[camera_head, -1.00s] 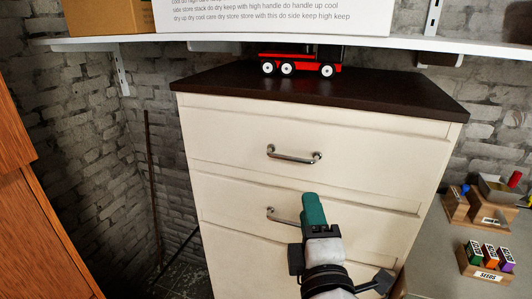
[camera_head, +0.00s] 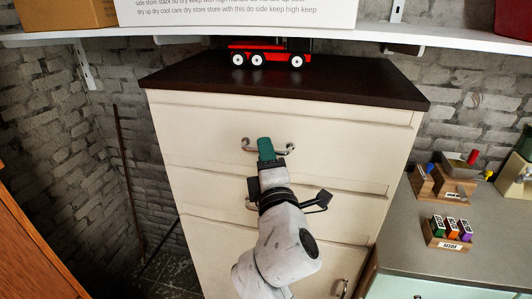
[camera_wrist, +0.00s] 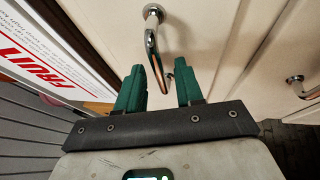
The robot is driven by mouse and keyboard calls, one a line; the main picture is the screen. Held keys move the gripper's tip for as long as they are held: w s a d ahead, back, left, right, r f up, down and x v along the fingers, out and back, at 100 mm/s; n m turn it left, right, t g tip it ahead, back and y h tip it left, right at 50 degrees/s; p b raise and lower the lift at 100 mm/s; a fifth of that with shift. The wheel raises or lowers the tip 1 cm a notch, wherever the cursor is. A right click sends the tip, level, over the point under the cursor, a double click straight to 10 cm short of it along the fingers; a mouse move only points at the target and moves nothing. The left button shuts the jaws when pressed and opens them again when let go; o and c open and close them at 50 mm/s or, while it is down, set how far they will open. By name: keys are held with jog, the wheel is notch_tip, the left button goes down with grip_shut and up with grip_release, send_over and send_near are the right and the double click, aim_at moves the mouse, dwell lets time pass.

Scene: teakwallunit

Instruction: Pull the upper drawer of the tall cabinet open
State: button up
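The tall cabinet (camera_head: 330,92) is cream with a dark brown top. Its upper drawer (camera_head: 195,128) looks shut, its front in line with the cabinet. The drawer's curved metal handle (camera_head: 289,150) is partly covered by my gripper (camera_head: 266,148) in the head view. In the wrist view, my gripper (camera_wrist: 159,88) is open, with its two green fingers apart. The handle (camera_wrist: 151,40) runs down toward the gap between the fingers there. Whether either finger touches it I cannot tell.
A lower handle (camera_wrist: 297,83) shows to the right in the wrist view. A red toy truck (camera_head: 270,52) stands on the cabinet, under a white shelf (camera_head: 420,38). A grey worktop (camera_head: 410,235) with seed boxes (camera_head: 446,233) is at right. An orange-brown wooden piece (camera_head: 25,260) is at left.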

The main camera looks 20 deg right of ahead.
grip_shut()
dwell(0.3)
jog(key=shift+f, duration=0.1)
dwell(1.1)
